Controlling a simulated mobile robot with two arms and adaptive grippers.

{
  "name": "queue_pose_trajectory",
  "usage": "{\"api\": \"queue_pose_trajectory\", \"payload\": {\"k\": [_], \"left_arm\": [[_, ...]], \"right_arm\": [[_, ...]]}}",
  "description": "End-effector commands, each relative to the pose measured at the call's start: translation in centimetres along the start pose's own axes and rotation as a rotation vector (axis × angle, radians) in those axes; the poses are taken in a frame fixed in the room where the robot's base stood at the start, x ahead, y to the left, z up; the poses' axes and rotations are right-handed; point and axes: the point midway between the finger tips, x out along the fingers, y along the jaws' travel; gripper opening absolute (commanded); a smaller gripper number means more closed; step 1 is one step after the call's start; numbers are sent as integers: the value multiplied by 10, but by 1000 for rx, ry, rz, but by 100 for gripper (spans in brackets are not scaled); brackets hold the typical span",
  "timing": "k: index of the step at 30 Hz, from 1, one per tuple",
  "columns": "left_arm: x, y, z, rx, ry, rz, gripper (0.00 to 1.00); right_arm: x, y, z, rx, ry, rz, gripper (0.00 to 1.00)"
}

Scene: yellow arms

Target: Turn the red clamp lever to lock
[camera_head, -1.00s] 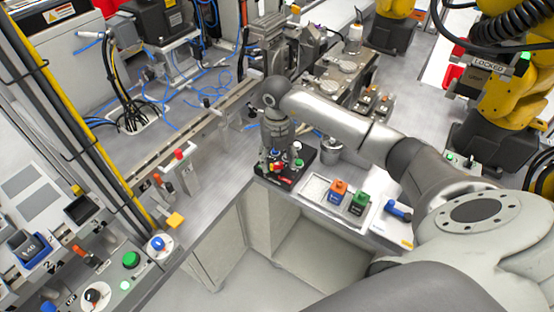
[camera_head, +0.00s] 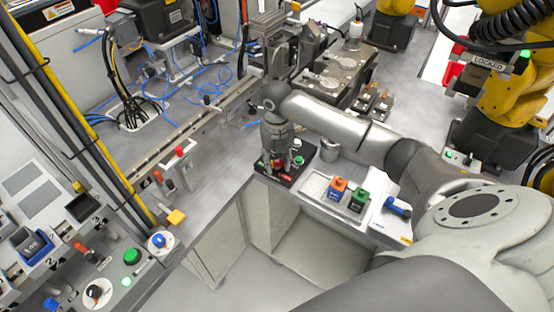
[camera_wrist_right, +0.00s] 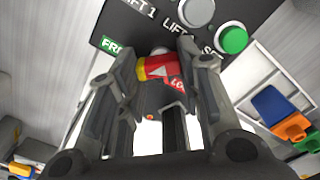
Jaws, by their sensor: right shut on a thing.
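The red clamp lever (camera_wrist_right: 157,69), with a yellow band, sits between the fingers of my right gripper (camera_wrist_right: 158,62) in the right wrist view. The gripper is shut on it. The lever rises from a black control box (camera_wrist_right: 112,40) with a green "FREE" label on the left and a red label, partly covered, on the right. In the head view my right gripper (camera_head: 275,157) points down over the black box (camera_head: 299,173), and only a bit of red shows at its fingertips. My left gripper is not in view.
A green button (camera_wrist_right: 232,38) stands on the same box, close to the right finger. A tray with an orange block (camera_head: 337,189) and a green block (camera_head: 358,202) is at the right, with a blue-handled item (camera_head: 398,208) beyond. A rail runs behind the box.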

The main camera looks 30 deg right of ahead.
Motion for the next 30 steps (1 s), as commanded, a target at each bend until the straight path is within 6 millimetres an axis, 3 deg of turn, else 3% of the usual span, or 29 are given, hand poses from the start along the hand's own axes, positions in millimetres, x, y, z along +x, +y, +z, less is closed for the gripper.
{"api": "queue_pose_trajectory", "payload": {"k": [11,30], "left_arm": [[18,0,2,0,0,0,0],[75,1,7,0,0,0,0]], "right_arm": [[2,-1,1,-157,-4,0,10],[2,-4,2,-749,-7,-1,10]]}}
